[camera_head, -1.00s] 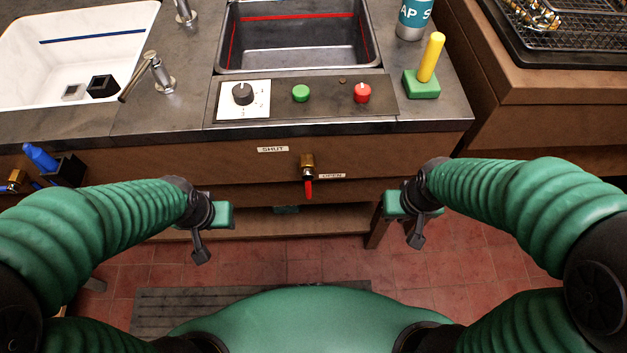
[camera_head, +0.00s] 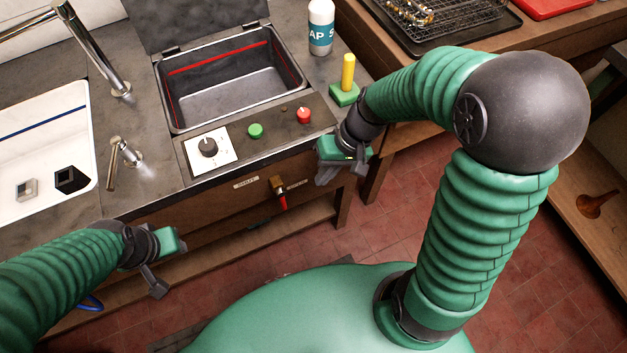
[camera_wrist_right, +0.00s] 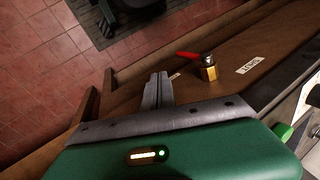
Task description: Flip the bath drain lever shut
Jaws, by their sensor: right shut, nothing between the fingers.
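The bath drain lever is a red handle (camera_head: 283,202) on a brass valve (camera_head: 277,184), on the wooden front below the metal bath (camera_head: 212,80). It points downward, away from the SHUT label (camera_head: 245,182) at its left. The wrist view also shows the red handle (camera_wrist_right: 188,55) and brass valve (camera_wrist_right: 209,71). My right gripper (camera_head: 328,178) is shut and empty, to the right of the lever and apart from it; its closed fingers (camera_wrist_right: 158,89) show in the wrist view. My left gripper (camera_head: 156,289) is low at the left, clear of the lever; its jaw state is unclear.
Above the lever, a panel carries a dial (camera_head: 208,147), a green button (camera_head: 256,130) and a red knob (camera_head: 304,115). A yellow handle on a green block (camera_head: 345,94) stands close to my right arm. A white sink (camera_head: 42,150) is at the left.

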